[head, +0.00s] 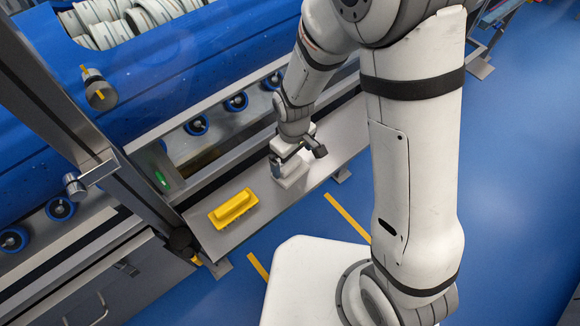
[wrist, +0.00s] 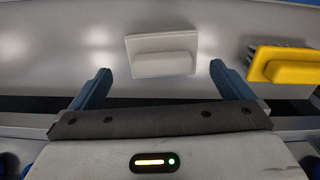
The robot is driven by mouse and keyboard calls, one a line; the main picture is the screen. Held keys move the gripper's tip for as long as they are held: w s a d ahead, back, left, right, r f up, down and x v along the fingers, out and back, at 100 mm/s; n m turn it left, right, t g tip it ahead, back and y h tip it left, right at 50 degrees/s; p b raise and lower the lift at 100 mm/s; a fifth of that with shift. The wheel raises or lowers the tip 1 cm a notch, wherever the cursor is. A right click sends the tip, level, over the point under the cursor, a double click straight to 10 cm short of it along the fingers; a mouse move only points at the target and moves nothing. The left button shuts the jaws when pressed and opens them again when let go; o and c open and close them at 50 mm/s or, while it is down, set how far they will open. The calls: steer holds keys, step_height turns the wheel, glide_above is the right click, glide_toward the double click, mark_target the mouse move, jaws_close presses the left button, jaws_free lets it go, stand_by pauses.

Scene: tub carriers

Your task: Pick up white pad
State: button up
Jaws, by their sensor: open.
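The white pad (wrist: 161,55) lies on the grey metal shelf, with a raised block along its lower part in the wrist view. It sits ahead of my open gripper (wrist: 161,82), between the lines of the two blue fingers and apart from them. In the head view the white pad (head: 291,172) is beside and below my gripper (head: 286,160), which partly hides it. I cannot tell the exact height of the fingers over the shelf.
A yellow brush-like block (head: 233,207) lies on the same shelf (head: 209,239), left of the pad in the head view; it shows at the right in the wrist view (wrist: 283,66). A dark post (head: 75,120) and blue tub (head: 180,65) flank the shelf. Blue floor (head: 510,180) is clear.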

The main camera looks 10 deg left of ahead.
mark_target(291, 164)
steer(key=shift+a+f, duration=0.15)
steer(key=shift+f, duration=1.3)
steer(key=shift+a+f, duration=0.1)
steer(key=shift+f, duration=1.3)
steer(key=shift+c, duration=0.6)
steer(key=c, duration=0.6)
